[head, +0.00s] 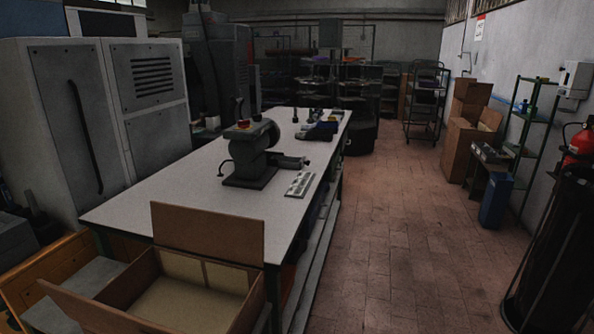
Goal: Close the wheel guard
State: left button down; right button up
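A dark machine (250,160) stands upright on the long white-topped workbench (160,185). It has a square base, a thick body, a red part on top and an arm reaching to the right. I cannot make out a wheel or a wheel guard on it at this distance, so I cannot tell whether a guard is open or shut. Neither of my grippers is in view.
An open cardboard box (205,228) is in front of the bench's near end. A pale slotted strip (299,184) and small dark tools lie on the bench. Grey cabinets (90,110) stand left. The tiled floor (400,230) right of the bench is clear.

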aim_at(236, 115)
jog(key=i+l, duration=0.25)
jog(key=i+l+u, duration=0.1)
jog(key=l, duration=0.3)
jog(key=i+l+u, duration=0.1)
jog(key=i+l, duration=0.4)
jog(key=l, duration=0.25)
